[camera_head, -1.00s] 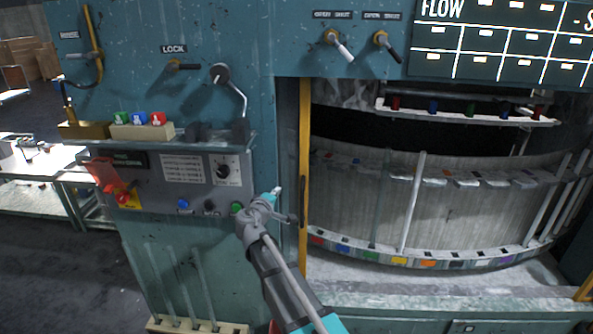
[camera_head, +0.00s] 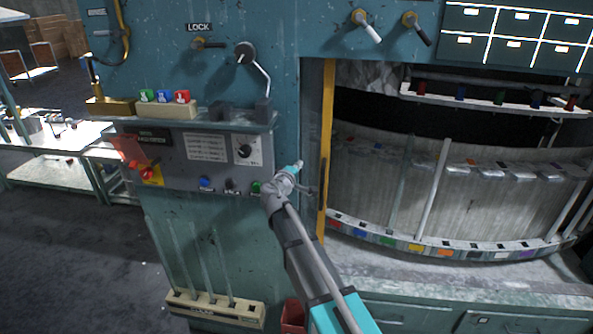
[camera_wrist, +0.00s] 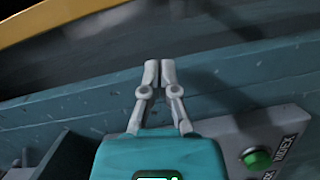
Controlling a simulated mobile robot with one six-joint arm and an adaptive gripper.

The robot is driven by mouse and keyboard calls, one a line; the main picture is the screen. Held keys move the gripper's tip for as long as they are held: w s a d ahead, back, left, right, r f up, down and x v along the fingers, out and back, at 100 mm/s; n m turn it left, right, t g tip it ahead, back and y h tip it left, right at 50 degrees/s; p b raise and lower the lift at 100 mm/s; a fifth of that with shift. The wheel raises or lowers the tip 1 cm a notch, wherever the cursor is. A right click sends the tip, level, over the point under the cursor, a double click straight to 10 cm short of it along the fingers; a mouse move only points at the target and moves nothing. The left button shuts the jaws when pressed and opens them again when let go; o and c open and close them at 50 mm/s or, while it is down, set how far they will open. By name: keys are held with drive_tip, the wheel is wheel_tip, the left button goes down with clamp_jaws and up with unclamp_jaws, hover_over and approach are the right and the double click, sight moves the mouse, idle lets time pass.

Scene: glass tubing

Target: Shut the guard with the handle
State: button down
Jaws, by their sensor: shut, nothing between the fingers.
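The guard's yellow upright edge (camera_head: 327,110) stands at the left side of the machine opening, and the opening to its right is uncovered. A dark upright bar, which looks like the handle (camera_head: 322,200), is on the lower part of this edge. My gripper (camera_head: 300,164) is just left of the yellow edge, in front of the teal panel, apart from the handle. In the wrist view my gripper (camera_wrist: 160,64) has its fingertips together with nothing between them. The yellow edge (camera_wrist: 62,22) crosses the upper left there; I cannot make out the handle in that view.
The control panel (camera_head: 190,160) with a green button (camera_head: 256,187) is left of my gripper. A shelf (camera_head: 190,122) juts out above it. Inside the opening is a curved rack (camera_head: 455,200) with tubes. A beige tube holder (camera_head: 215,308) stands low on the left.

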sight(319, 157)
drive_tip(key=x, duration=0.5)
drive_tip(key=shift+w+d, duration=0.1)
drive_tip(key=shift+w, duration=0.25)
drive_tip(key=d, duration=0.1)
drive_tip(key=d+b, duration=0.1)
drive_tip(key=shift+d+f, duration=0.35)
drive_tip(key=shift+d, duration=0.05)
drive_tip(key=shift+d+f, duration=0.1)
drive_tip(key=shift+d, duration=0.6)
drive_tip(key=shift+s+d, duration=0.1)
